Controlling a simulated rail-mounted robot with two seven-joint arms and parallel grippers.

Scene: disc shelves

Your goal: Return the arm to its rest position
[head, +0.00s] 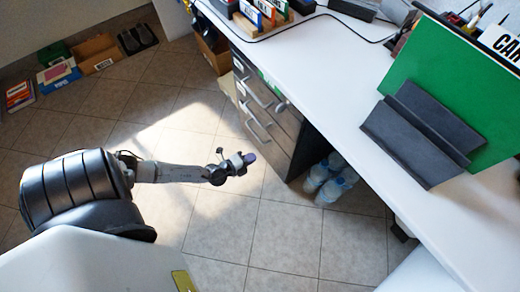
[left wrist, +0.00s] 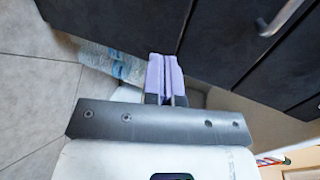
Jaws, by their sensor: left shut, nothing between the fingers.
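My left gripper (head: 248,158) is at the end of my left arm, which reaches in from the left over the tiled floor in the head view. It is in front of the grey drawer cabinet and below the level of the white desk top. In the left wrist view its two purple fingers (left wrist: 165,78) are together, with nothing between them. My right gripper is not in either view.
A grey drawer cabinet (head: 262,110) stands under the white desk (head: 335,75). Water bottles (head: 330,180) stand on the floor beside it. A green board (head: 450,85) rests on a dark stand (head: 415,140) on the desk. Boxes (head: 95,52) lie at the back left. Floor around my arm is clear.

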